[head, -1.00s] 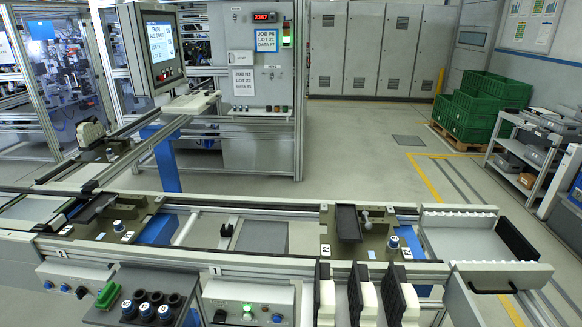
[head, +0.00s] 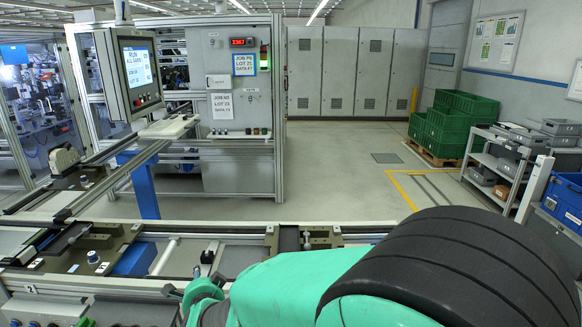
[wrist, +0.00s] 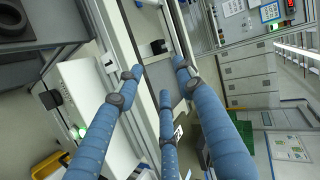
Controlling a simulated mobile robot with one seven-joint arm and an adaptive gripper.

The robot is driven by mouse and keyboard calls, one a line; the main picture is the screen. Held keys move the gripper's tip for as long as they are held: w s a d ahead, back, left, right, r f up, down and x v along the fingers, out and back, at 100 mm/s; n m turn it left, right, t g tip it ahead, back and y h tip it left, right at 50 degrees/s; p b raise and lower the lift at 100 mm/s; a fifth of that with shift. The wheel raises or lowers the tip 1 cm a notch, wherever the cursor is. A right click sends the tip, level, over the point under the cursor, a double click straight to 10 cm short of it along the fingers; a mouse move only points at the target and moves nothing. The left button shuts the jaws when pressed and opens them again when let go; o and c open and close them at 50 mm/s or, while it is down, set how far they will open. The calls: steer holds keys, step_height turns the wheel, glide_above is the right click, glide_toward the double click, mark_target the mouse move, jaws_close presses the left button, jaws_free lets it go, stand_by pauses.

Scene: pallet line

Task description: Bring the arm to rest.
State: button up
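My arm (head: 300,285), green with a large black ribbed part, fills the lower right of the head view and hides the right end of the conveyor line. My gripper does not show clearly in the head view. In the wrist view my gripper (wrist: 160,80) has three long blue fingers with dark joints. They are spread apart and hold nothing visible. The conveyor line (wrist: 133,65) shows behind the fingers, tilted in this view. I cannot tell how far the fingertips are from it.
The conveyor rail (head: 215,232) runs across in front of me. A screen (head: 136,70) and a control cabinet (head: 237,150) stand behind it at left. Green crates (head: 450,125) and a shelf cart (head: 500,165) stand at right. The floor between (head: 330,180) is clear.

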steer(key=s+d+r+n+g, duration=0.2)
steer(key=d+r+n, duration=0.2)
steer(key=d+r, duration=0.75)
steer(key=s+d+r+n+g, duration=0.1)
steer(key=s+d+r+n, duration=0.1)
steer(key=s+d, duration=0.35)
steer(key=s+d+r+n, duration=0.1)
steer(key=s+d+r, duration=0.15)
steer(key=d, duration=0.55)
steer(key=s+d+n+g+h, duration=0.3)
steer(key=s+d+n+h, duration=0.1)
steer(key=s+d, duration=1.8)
steer(key=shift+s+g+h, duration=0.3)
steer(key=shift+s, duration=0.05)
